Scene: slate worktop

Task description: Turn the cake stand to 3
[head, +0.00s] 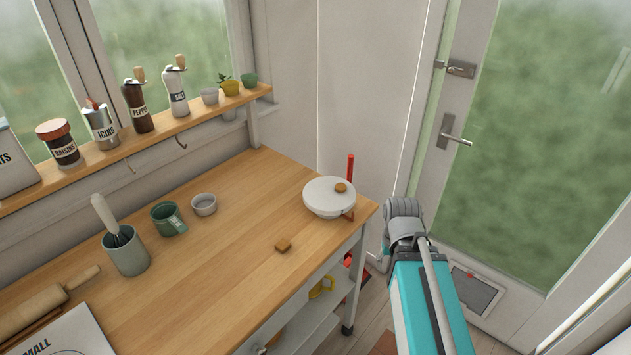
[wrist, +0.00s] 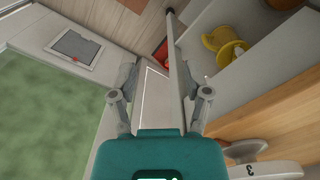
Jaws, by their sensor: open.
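The cake stand (head: 324,204) is a round white turntable at the far right corner of the wooden worktop, with a small brown piece (head: 341,188) on top. A red upright post (head: 350,168) stands just behind it, and a reddish-brown part shows at its right rim. In the wrist view the stand (wrist: 275,171) is partly cut off at the lower right, with a "3" on its side. My gripper (wrist: 167,82) is open and empty, beyond the worktop edge and apart from the stand.
A small brown block (head: 283,245) lies on the worktop in front of the stand. A small bowl (head: 204,204), green mug (head: 168,219) and whisk pot (head: 126,252) stand further left. Yellow items (head: 321,287) sit on the shelf below. A door is at the right.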

